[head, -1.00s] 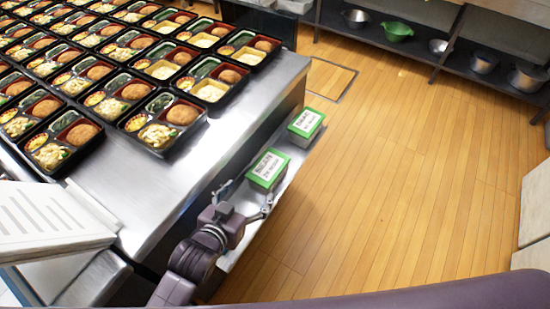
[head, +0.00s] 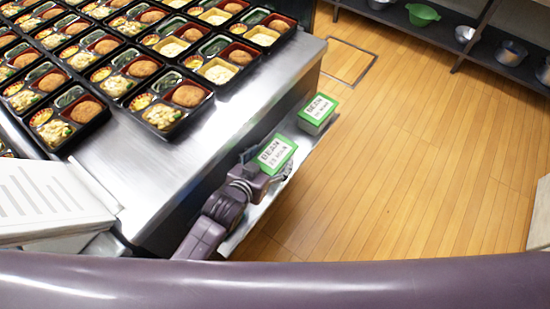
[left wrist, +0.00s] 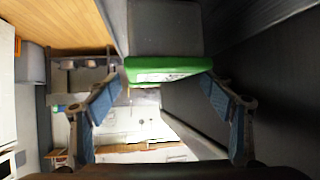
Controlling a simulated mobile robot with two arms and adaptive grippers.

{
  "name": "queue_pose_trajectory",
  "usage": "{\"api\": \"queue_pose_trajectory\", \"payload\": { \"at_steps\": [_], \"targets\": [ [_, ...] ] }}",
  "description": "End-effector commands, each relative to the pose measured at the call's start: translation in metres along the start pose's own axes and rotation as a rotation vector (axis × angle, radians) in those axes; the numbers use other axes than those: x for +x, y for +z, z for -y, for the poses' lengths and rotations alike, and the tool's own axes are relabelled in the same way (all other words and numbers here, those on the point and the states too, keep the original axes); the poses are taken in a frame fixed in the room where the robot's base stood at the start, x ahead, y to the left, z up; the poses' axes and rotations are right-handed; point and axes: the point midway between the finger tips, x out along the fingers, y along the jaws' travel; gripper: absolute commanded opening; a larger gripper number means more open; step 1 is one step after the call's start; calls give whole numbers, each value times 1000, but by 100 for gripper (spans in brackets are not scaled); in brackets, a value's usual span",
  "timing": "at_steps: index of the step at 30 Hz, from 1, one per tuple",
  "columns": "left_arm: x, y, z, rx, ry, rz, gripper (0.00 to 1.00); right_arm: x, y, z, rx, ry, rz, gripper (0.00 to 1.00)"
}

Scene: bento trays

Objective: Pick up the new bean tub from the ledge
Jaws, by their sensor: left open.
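Two tubs with green lids and white labels reading BEAN stand on the narrow ledge (head: 240,232) along the steel counter's side. The nearer tub (head: 276,153) is at my left gripper (head: 265,168); the farther tub (head: 318,110) stands apart from it, toward the back. The smaller print on the labels is too blurred to tell which tub is new. In the left wrist view the left gripper (left wrist: 158,88) is open, with its fingers at either side of the green lid (left wrist: 168,66). I cannot tell whether they touch it. My right gripper is not in view.
The steel counter (head: 150,190) carries rows of filled bento trays (head: 165,112). A white printed sheet or binder (head: 50,200) lies at the left. The wooden floor (head: 420,180) right of the ledge is clear. A shelf with a green bowl (head: 422,14) and metal bowls stands at the back.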

Motion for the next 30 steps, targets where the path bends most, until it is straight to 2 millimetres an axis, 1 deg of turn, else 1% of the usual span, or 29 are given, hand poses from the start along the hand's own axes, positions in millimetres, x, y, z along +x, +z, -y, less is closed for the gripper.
{"api": "queue_pose_trajectory", "payload": {
  "at_steps": [3, 11, 23, 30],
  "targets": [
    [8, 0, -1, -1, 1, -1, 75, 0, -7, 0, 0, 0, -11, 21],
    [9, 0, -1, 0, 1, -1, 74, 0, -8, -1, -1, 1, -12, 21],
    [9, 0, 0, 0, 1, 1, 30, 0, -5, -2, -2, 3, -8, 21],
    [8, -1, 0, -1, 1, -1, 30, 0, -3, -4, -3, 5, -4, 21]
  ]
}}
